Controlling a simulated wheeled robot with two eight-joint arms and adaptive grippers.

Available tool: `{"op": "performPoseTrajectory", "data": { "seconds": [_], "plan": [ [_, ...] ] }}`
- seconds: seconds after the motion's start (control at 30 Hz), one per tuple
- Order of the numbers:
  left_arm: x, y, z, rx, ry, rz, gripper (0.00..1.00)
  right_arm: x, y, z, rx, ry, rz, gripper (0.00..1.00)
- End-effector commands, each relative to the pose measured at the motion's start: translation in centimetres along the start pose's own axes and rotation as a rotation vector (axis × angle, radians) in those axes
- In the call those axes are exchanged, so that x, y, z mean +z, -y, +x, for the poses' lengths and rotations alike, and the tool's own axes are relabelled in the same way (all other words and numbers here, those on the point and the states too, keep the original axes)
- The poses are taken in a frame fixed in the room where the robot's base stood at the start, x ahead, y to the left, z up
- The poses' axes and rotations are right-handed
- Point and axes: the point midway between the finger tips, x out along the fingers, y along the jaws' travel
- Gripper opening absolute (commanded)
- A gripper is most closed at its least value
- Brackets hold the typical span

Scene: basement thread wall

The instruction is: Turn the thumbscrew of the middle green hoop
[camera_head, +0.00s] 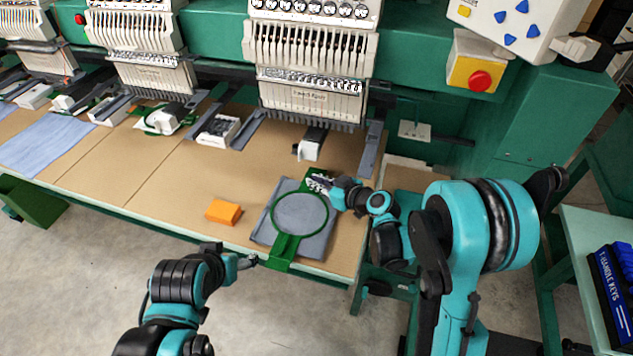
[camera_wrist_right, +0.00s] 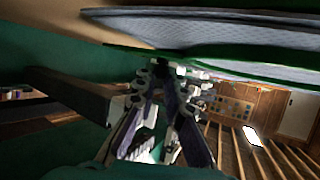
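A green hoop (camera_head: 272,213) lies on a folded grey cloth (camera_head: 262,232) near the table's front right, with a green bracket (camera_head: 284,250) at its front edge. My right gripper (camera_head: 318,183) is at the hoop's back edge, by a green block (camera_head: 309,173). In the right wrist view its two fingers (camera_wrist_right: 163,84) point toward the green hoop's rim (camera_wrist_right: 225,66), which crosses the top. The thumbscrew cannot be made out among the fingertips, nor whether they hold it. My left gripper (camera_head: 247,262) is just in front of the table edge, left of the bracket, seemingly empty.
An orange block (camera_head: 223,212) lies left of the cloth. Embroidery heads (camera_head: 310,60) overhang the table's back. A blue cloth (camera_head: 42,143) lies far left. A control box with a red button (camera_head: 480,80) is at upper right. Bare brown table (camera_head: 150,180) lies between.

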Motion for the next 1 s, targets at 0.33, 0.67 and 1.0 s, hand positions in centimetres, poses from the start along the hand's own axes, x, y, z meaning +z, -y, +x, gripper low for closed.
{"op": "performPoseTrajectory", "data": {
  "seconds": [0.33, 0.67, 1.0],
  "plan": [
    [0.2, 0.0, 0.2, 0.000, 0.000, 0.000, 0.71, 0.2, 0.3, 0.1, 0.044, 0.006, 0.019, 0.00],
    [0.6, 0.0, 0.8, 0.000, 0.000, 0.000, 0.71, 0.4, 0.8, 0.2, 0.258, 0.014, 0.106, 0.00],
    [0.8, 0.0, 1.1, 0.000, 0.000, 0.000, 0.71, 0.2, 1.0, 0.2, 0.358, 0.008, 0.148, 0.00]
  ]
}}
